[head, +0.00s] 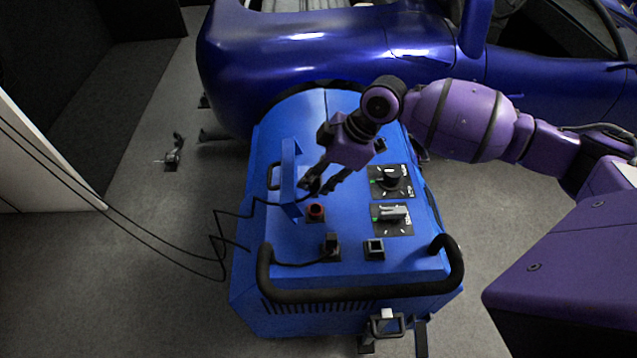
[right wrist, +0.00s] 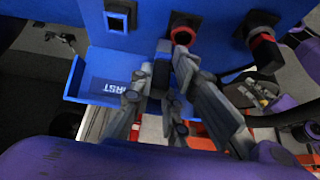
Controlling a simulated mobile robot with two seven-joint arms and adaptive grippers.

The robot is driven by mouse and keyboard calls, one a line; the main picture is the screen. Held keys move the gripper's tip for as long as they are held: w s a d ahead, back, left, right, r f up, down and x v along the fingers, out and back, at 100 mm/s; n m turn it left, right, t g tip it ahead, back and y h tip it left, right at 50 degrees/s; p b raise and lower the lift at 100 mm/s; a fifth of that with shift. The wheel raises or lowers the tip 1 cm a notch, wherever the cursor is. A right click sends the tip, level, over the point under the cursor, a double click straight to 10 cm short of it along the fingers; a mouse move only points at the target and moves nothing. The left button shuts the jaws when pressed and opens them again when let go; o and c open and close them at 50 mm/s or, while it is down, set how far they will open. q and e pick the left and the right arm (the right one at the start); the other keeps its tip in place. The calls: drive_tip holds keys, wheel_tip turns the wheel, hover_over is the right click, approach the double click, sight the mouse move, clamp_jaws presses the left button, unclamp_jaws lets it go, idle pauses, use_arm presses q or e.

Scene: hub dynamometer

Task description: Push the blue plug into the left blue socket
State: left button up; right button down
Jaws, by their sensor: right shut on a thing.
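My right gripper (head: 322,188) is shut on a small dark plug (right wrist: 160,76), held above the blue machine next to an upright blue bracket. A black cable runs left from near the fingertips. In the right wrist view the plug is close to a red round socket (right wrist: 183,33); I cannot tell whether they touch. That view also shows a square black socket with a blue inside (right wrist: 118,15). My left gripper is not in view.
The blue machine (head: 345,130) carries a red-topped fitting (head: 316,211), a dark plug with a cable (head: 331,244), a square socket (head: 375,248) and two knobs (head: 391,180) (head: 392,216). A black handle (head: 360,293) spans its front. A blue car (head: 300,50) stands behind.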

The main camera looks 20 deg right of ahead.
drive_tip(key=w+d+b, duration=0.2)
drive_tip(key=w, duration=0.5)
drive_tip(key=shift+f, duration=0.4)
drive_tip(key=shift+s, duration=0.1)
idle(0.6)
drive_tip(key=shift+f, duration=0.3)
drive_tip(key=shift+f, duration=0.5)
